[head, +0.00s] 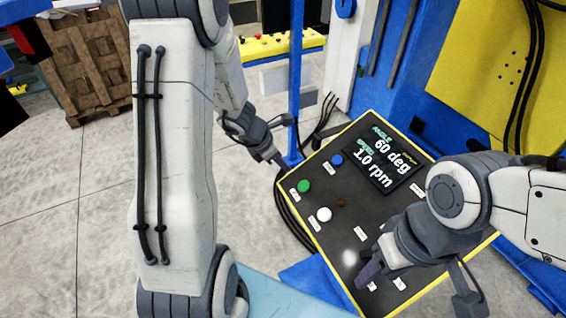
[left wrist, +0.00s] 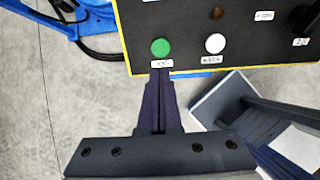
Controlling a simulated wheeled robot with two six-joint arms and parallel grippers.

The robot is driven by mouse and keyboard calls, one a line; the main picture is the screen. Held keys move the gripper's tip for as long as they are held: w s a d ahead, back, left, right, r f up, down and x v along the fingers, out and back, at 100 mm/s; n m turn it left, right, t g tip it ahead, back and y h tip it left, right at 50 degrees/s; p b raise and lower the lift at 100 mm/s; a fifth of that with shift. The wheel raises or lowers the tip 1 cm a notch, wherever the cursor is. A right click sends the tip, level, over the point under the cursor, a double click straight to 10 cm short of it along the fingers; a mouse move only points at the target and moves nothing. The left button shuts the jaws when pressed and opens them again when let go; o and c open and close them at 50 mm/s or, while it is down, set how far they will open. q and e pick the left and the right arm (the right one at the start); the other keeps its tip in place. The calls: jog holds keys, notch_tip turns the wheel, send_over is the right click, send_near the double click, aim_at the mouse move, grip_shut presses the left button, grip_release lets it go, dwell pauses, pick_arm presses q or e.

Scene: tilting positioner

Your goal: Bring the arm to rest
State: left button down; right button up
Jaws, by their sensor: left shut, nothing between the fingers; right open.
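The control panel (head: 335,245) is a black, yellow-edged box with a screen (head: 383,160) reading 60 deg and 1.0 rpm. On its left side are a green button (head: 304,186), a white button (head: 323,214), a blue button (head: 336,159) and a small dark brown knob or lamp (head: 341,203). My left gripper (head: 281,163) is shut and empty beside the panel's left corner. My right gripper (head: 418,287) is open over the panel's lower right part, hiding some controls.
A blue post (head: 296,85) rises behind the panel's left corner, with black cables (head: 290,215) below. A blue and yellow machine (head: 490,60) stands at the right. A wooden pallet stack (head: 88,65) is at the back left. The floor (head: 60,200) at left is clear.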

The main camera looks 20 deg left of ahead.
pick_arm(q)
jog(key=s+d+r+m+g+h+b, duration=0.1)
jog(key=s+d+m+g+b, duration=0.15)
jog(key=s+d+m, duration=0.5)
jog(key=s+d+r+m+g+b, duration=0.1)
jog(key=s+d+m+b, duration=0.3)
jog(key=d+m, duration=0.7)
jog(key=s+m+y+b, duration=0.3)
jog(key=s+m+b, duration=0.1)
jog(key=s+m, duration=0.9)
jog(key=m+g, duration=0.1)
jog(key=m, duration=0.3)
jog(key=shift+s+f, duration=0.3)
jog(key=shift+a, duration=0.1)
